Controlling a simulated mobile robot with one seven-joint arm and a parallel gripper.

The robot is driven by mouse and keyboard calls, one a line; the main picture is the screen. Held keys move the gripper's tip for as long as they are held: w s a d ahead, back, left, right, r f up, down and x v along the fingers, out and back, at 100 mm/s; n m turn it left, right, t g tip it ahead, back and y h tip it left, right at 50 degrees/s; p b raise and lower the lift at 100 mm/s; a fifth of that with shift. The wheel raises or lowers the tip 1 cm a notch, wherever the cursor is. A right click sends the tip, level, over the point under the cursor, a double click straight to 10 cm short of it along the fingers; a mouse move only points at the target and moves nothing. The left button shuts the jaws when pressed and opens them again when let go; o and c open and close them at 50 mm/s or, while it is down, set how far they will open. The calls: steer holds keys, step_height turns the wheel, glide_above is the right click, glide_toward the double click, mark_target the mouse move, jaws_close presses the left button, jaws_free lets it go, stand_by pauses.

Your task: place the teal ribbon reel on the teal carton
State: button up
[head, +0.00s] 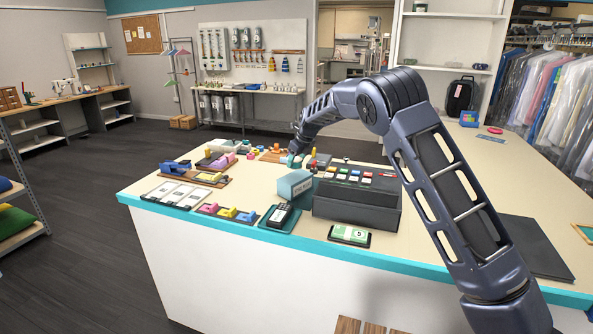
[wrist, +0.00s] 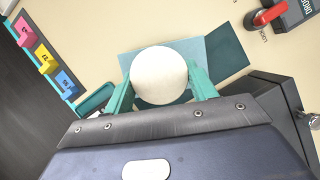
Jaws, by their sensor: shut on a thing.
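The teal ribbon reel (wrist: 160,75) shows in the wrist view as a round cream end face; its sides are mostly hidden. My gripper (wrist: 162,88) is shut on it, with a teal finger on each side. The teal carton (wrist: 225,52) lies beyond the reel in the wrist view, partly covered by it. In the head view the carton (head: 295,186) stands near the counter's front, left of a dark box. My gripper (head: 292,160) is just above and behind the carton there, small and partly hidden. I cannot tell whether reel and carton touch.
The dark box with coloured tabs (head: 357,202) stands close right of the carton. Pink, yellow and blue pieces (head: 228,212) sit to the left. The counter's right part (head: 490,165) is mostly clear.

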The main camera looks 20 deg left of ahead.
mark_target(297, 168)
steer(key=shift+f, duration=2.15)
steer(key=shift+f, duration=0.1)
steer(key=o, duration=1)
